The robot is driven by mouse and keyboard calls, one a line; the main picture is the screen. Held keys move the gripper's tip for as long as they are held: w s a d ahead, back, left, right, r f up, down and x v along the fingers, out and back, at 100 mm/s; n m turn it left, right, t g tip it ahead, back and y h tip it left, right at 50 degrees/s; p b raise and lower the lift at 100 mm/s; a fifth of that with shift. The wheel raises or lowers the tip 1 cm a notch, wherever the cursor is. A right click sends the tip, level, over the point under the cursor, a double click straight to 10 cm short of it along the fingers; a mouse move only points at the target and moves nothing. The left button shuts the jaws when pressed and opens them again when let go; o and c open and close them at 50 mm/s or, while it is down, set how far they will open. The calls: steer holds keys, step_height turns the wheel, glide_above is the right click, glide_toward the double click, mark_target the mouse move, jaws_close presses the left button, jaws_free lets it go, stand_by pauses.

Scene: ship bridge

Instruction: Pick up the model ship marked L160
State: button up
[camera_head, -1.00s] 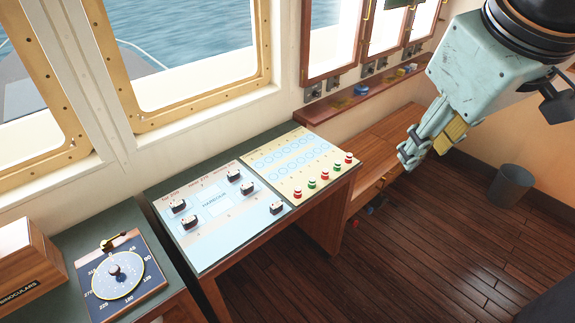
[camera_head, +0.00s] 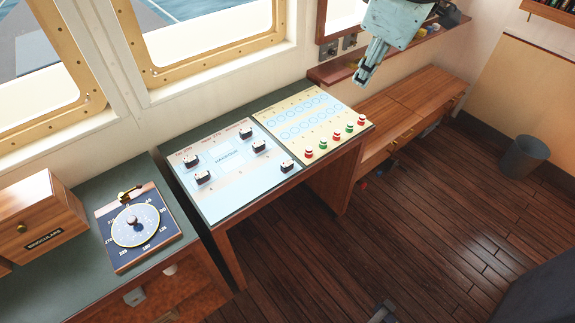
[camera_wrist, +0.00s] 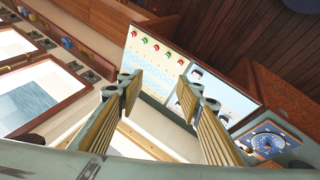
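Several small dark model ships stand on the light-blue harbour chart (camera_head: 225,200) on the desk. One is at the upper left (camera_head: 192,161), one at the lower left (camera_head: 203,178), and one at the right edge (camera_head: 287,166). Others stand near the chart's upper right (camera_head: 258,146). Their marks are too small to read, so I cannot tell which is L160. My gripper (camera_head: 364,78) is above and beyond the desk's right end, well apart from the ships. In the wrist view my gripper (camera_wrist: 158,88) is open and empty; its right finger hides part of the chart.
A yellow panel (camera_head: 290,112) with red and green knobs adjoins the chart. A compass board (camera_head: 137,228) and wooden binoculars box (camera_head: 38,218) stand at the left. Windows line the wall behind. A low wooden bench (camera_head: 420,100) and bin (camera_head: 524,157) are at the right.

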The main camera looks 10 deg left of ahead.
steer(key=w+a+f+n, duration=0.2)
steer(key=w+a, duration=0.2)
steer(key=n+g+h+b, duration=0.15)
steer(key=n+h, duration=0.25)
steer(key=n, duration=0.9)
glide_above(284, 164)
steer(key=s+a, duration=0.4)
step_height(284, 164, down, 33)
steer(key=shift+s+d+r+g, duration=0.1)
steer(key=shift+s+d+g, duration=0.1)
steer(key=shift+g, duration=0.15)
steer(key=shift+w, duration=0.1)
steer(key=shift+x, duration=4.35)
steer(key=shift+p+x, duration=0.35)
steer(key=shift+x, duration=2.25)
